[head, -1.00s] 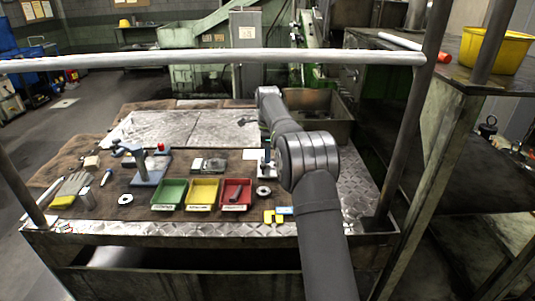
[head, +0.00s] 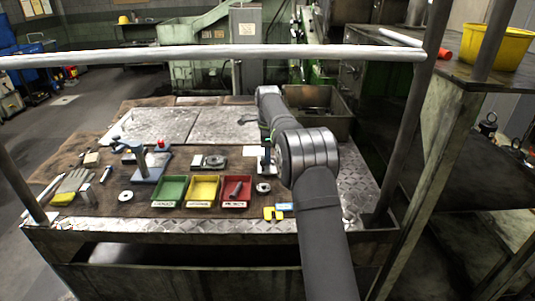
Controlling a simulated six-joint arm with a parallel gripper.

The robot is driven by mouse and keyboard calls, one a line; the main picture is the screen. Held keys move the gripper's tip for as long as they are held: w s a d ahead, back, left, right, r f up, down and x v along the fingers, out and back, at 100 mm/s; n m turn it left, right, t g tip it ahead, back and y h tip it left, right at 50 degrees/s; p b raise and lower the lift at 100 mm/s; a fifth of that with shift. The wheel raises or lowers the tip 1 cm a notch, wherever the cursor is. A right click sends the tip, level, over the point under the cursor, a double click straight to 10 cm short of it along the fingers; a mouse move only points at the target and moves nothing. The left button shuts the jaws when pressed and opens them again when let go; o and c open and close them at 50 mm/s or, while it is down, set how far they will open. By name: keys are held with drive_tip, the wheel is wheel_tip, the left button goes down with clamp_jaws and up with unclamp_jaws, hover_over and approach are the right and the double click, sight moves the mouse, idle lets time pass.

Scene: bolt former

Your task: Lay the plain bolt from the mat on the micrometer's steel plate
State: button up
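The brown work mat (head: 140,207) covers the middle of the bench. I cannot pick out the plain bolt for certain at this size. A small grey device with a flat plate, perhaps the micrometer (head: 209,162), lies behind the trays. A dark bolt-like piece (head: 235,189) lies in the red tray (head: 236,204). My arm reaches over the right side of the bench. A small dark shape at its far end, probably my gripper (head: 246,120), is above the rear metal sheet. Its fingers are too small to read, and I see nothing certain in them.
A green tray (head: 169,204) and a yellow tray (head: 202,204) stand left of the red one. A blue stand (head: 150,172) is behind them to the left. Gloves (head: 72,183) lie far left. A rail (head: 215,55) crosses above the bench. A metal bin (head: 325,122) stands behind right.

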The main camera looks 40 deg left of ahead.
wheel_tip(320, 180, up, 12)
idle(0.6)
drive_tip(key=shift+f, duration=0.1)
wheel_tip(320, 180, down, 12)
drive_tip(key=shift+r, duration=0.1)
idle(0.7)
drive_tip(key=shift+r, duration=0.2)
